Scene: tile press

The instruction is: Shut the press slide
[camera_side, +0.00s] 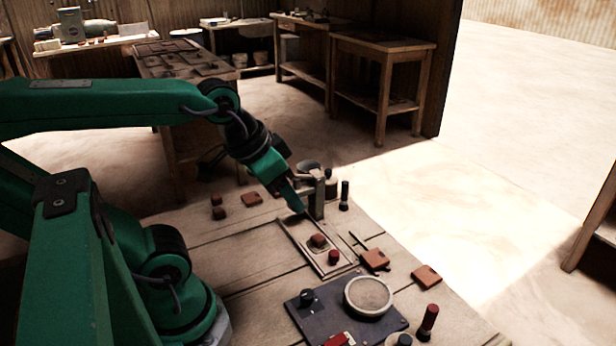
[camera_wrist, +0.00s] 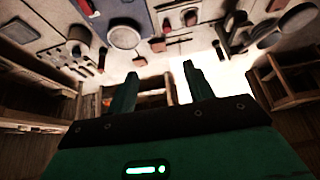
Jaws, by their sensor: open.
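The press stands near the table's middle. It has a metal post (camera_side: 316,194) at the back and a long pale frame (camera_side: 302,242) reaching toward the camera. Inside the frame lie a red-brown block (camera_side: 318,240) and a round red knob (camera_side: 333,257) at its near end. I cannot tell clearly which part is the slide. My gripper (camera_side: 297,207) points down beside the post, over the frame's far end. In the wrist view the two fingers (camera_wrist: 160,70) stand apart with nothing between them. Whether a fingertip touches the press is unclear.
A dark blue panel (camera_side: 323,313) carries a round pale dish (camera_side: 368,295) at the front. Brown tiles (camera_side: 375,260) lie right of the frame. A dark upright peg (camera_side: 344,195) stands right of the post. Small red-brown blocks (camera_side: 218,212) sit left. Bare boards (camera_side: 245,245) lie left of the frame.

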